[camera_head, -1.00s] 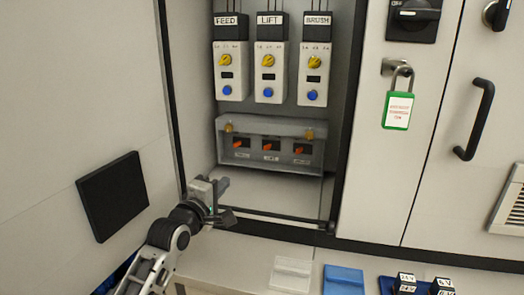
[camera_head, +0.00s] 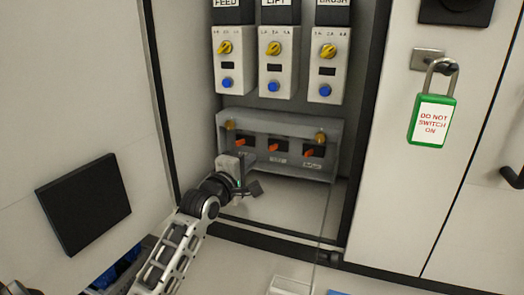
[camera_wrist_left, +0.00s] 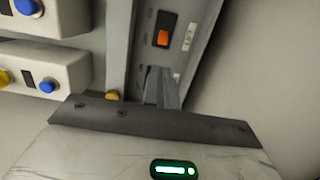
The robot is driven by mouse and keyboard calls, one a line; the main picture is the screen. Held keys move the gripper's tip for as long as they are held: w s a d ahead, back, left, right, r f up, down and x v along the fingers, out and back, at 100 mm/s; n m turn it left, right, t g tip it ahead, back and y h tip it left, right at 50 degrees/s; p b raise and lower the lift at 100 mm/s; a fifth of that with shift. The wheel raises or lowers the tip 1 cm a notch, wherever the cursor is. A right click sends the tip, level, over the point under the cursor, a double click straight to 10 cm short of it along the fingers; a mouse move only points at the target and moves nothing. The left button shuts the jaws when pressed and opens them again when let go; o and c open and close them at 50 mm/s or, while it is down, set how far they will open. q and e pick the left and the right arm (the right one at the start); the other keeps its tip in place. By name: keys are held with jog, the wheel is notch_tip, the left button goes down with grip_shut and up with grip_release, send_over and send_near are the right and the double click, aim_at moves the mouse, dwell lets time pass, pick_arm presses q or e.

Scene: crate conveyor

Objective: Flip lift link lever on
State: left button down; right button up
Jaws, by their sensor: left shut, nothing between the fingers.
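A grey link box (camera_head: 330,165) on the cabinet's back wall holds three orange levers in dark slots. The middle lever (camera_head: 273,147) sits below the module labelled LIFT; the left lever (camera_head: 241,142) and right lever (camera_head: 310,152) flank it. My left gripper (camera_head: 249,159) is shut and empty, at the lower left of the box, in front of the left lever's side. In the left wrist view, its closed fingers (camera_wrist_left: 160,87) point towards one orange lever (camera_wrist_left: 163,38), apart from it.
Two brass-coloured knobs (camera_head: 230,125) (camera_head: 320,137) sit on the box. Switch modules with yellow knobs and blue buttons hang above. A green padlock (camera_head: 431,118) hangs on the panel at right. The open door (camera_head: 100,120) with a black plate bounds the left.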

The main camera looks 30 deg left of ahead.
aim_at(273, 147)
pick_arm(q)
jog(key=w, duration=0.5)
jog(key=w+a, duration=0.1)
jog(key=w, duration=0.1)
jog(key=shift+w+b, duration=0.3)
jog(key=shift+w, duration=0.1)
pick_arm(e)
jog(key=shift+w+r, duration=0.25)
jog(key=shift+w, duration=0.05)
pick_arm(q)
jog(key=shift+d+r+y+p, duration=0.1)
jog(key=shift+d+y+p, duration=0.15)
jog(key=shift+p, duration=0.2)
pick_arm(e)
jog(key=shift+r, duration=0.25)
pick_arm(q)
jog(key=shift+s+n+y, duration=0.1)
jog(key=shift+n+y, duration=0.25)
jog(key=shift+n, duration=0.05)
pick_arm(e)
jog(key=shift+s+f, duration=0.15)
jog(key=shift+f, duration=0.05)
pick_arm(q)
jog(key=shift+p, duration=0.35)
pick_arm(e)
jog(key=shift+r, duration=0.1)
